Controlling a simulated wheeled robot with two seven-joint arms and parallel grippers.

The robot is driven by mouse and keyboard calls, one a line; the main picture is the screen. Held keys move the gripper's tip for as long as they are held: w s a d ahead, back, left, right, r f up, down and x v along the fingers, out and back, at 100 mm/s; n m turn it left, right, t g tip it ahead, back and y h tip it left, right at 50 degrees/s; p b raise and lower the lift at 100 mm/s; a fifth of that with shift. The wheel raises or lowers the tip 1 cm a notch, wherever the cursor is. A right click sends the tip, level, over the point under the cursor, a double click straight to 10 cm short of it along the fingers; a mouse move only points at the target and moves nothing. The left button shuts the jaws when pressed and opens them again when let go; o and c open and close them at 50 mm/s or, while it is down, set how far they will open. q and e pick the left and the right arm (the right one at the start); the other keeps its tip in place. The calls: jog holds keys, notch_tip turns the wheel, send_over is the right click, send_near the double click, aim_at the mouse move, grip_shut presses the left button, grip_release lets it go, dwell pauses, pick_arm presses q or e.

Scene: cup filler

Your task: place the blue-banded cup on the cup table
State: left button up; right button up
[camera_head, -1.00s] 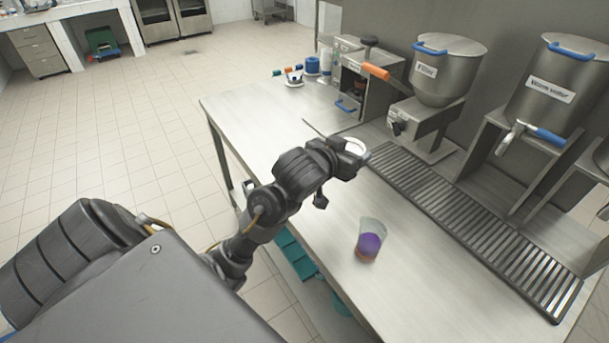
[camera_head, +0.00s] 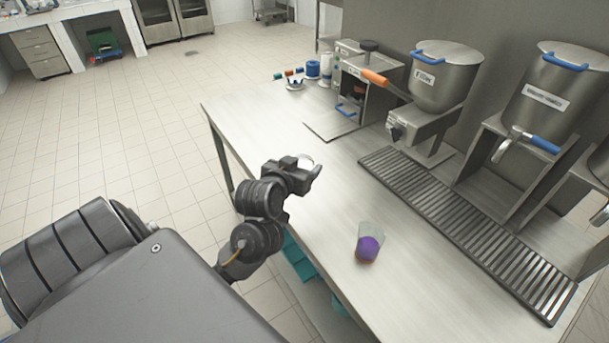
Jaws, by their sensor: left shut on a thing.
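My left gripper (camera_head: 312,172) is shut on a cup with a pale rim (camera_head: 306,160), seen above the near edge of the steel table (camera_head: 330,215). The gripper hides most of this cup, so I cannot see a blue band on it. A second, clear cup (camera_head: 369,245) with purple contents and an orange-brown lower part stands on the table to the right of and nearer than the gripper. My right gripper is not in view. I cannot tell which surface is the cup table.
A slatted drip grate (camera_head: 470,230) runs along the table's back. Behind it stand a filler hopper (camera_head: 445,80) and a warm-water tank (camera_head: 550,100) with a blue-handled tap. A metal machine (camera_head: 365,85) stands further left. Clear tabletop lies between the gripper and the grate.

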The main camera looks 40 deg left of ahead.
pick_arm(q)
jog(key=shift+s+a+f, duration=0.15)
jog(key=shift+s+a, duration=0.35)
jog(key=shift+a, duration=0.05)
jog(key=shift+w+a+f+b, duration=0.1)
jog(key=shift+w+f+b, duration=0.1)
jog(key=shift+w+b, duration=0.15)
jog(key=w+a+f, duration=0.1)
jog(key=w, duration=0.1)
jog(key=w+a+f, duration=0.1)
jog(key=w+a, duration=0.1)
jog(key=w+a+f, duration=0.1)
jog(key=w, duration=0.2)
jog(key=shift+w+a+p, duration=0.1)
jog(key=shift+a+p, duration=0.05)
jog(key=shift+p, duration=0.15)
jog(key=w+f, duration=0.1)
jog(key=w+a+f, duration=0.1)
jog(key=f, duration=0.1)
jog(key=w+a+f, duration=0.1)
jog(key=f, duration=0.1)
jog(key=shift+w+f+p, duration=0.25)
jog(key=shift+w+p, duration=0.1)
jog(key=shift+w, duration=0.05)
jog(key=shift+c, duration=0.2)
jog(key=shift+w+f, duration=0.2)
jog(key=shift+f, duration=0.1)
